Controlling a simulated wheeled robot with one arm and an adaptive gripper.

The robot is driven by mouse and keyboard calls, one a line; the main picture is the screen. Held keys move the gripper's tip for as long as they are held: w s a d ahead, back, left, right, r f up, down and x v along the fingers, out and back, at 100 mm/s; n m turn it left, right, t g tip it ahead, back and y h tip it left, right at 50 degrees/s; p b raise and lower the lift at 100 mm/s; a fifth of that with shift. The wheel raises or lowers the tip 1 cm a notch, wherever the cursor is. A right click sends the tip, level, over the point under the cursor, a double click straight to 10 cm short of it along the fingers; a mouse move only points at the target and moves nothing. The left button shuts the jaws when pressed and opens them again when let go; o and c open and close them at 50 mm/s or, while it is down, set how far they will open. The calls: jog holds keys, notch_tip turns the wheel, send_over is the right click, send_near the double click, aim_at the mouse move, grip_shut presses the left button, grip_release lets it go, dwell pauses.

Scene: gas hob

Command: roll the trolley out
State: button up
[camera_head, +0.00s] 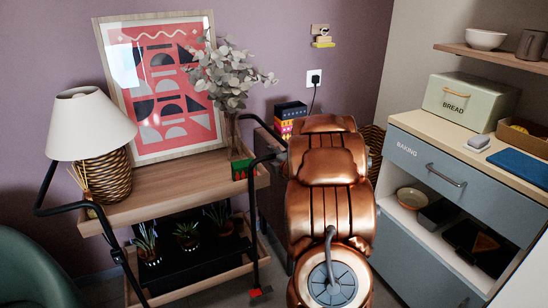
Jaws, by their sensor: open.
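The trolley has a pale wooden top (170,187) and a black tubular frame with a bent handle (52,210) at its left end. Another bent black tube (251,190) stands at its right end. A red piece (261,292) shows low down at the right, by the foot of that tube. A wooden lower tray (205,279) shows beneath. The trolley stands against the purple wall, left of my copper-coloured arm. My gripper is not in view, and no contact with the trolley shows.
The trolley top carries a lamp (92,125), a framed picture (165,90) and a vase of leaves (232,130). Small potted plants (186,231) stand below. A green chair (35,270) is at the lower left. A blue-grey drawer unit (425,165) stands right. A plug (315,78) sits in the wall.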

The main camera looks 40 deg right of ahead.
jog(key=shift+c, duration=0.4)
grip_shut()
